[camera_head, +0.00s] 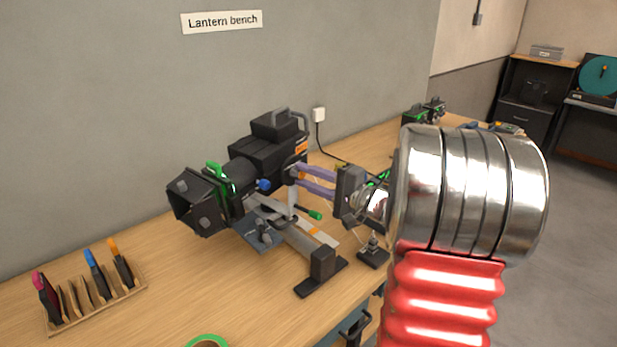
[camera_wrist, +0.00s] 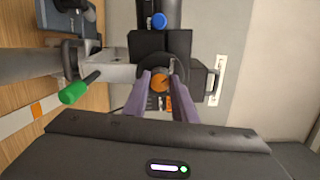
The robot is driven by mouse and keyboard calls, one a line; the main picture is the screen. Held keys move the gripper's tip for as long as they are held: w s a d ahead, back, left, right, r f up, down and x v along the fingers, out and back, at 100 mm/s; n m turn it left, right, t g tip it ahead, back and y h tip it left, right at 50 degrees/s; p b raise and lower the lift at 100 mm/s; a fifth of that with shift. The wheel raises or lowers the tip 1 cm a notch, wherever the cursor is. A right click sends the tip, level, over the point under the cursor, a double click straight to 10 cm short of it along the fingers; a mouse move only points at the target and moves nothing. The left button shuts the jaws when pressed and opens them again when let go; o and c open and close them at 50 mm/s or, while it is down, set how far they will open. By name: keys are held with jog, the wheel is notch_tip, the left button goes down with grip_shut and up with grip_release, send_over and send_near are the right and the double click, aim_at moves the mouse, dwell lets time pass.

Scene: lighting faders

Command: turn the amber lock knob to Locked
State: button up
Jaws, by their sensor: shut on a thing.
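The amber lock knob (camera_wrist: 160,80) is on the side of a black lantern (camera_head: 262,152), seen end-on in the wrist view. My gripper (camera_head: 303,178) reaches the lantern's side with its two purple fingers. In the wrist view my gripper (camera_wrist: 160,88) is shut on the knob, one finger on each side. In the head view the knob is mostly hidden at the fingertips. Small orange and white markings (camera_wrist: 159,103) sit beside the knob, partly between the fingers, too small to read. Which setting the knob points to cannot be told.
The lantern stands on a wooden bench (camera_head: 185,290) against a grey wall. A green-tipped handle (camera_wrist: 73,93) is close to the left finger. A blue knob (camera_head: 264,185) is near the lantern's front. A wooden rack (camera_head: 75,324) holds coloured-handled pieces at the left.

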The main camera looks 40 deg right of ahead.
jog(key=shift+a+f+n, duration=0.2)
jog(key=shift+a+n, duration=0.05)
jog(key=shift+n, duration=0.35)
jog(key=o, duration=0.7)
jog(key=shift+c, duration=0.2)
jog(key=o, duration=0.4)
jog(key=shift+d+r, duration=0.1)
jog(key=shift+d, duration=0.05)
jog(key=v, duration=1.3)
jog(key=shift+s+d, duration=0.2)
jog(key=shift+s, duration=0.15)
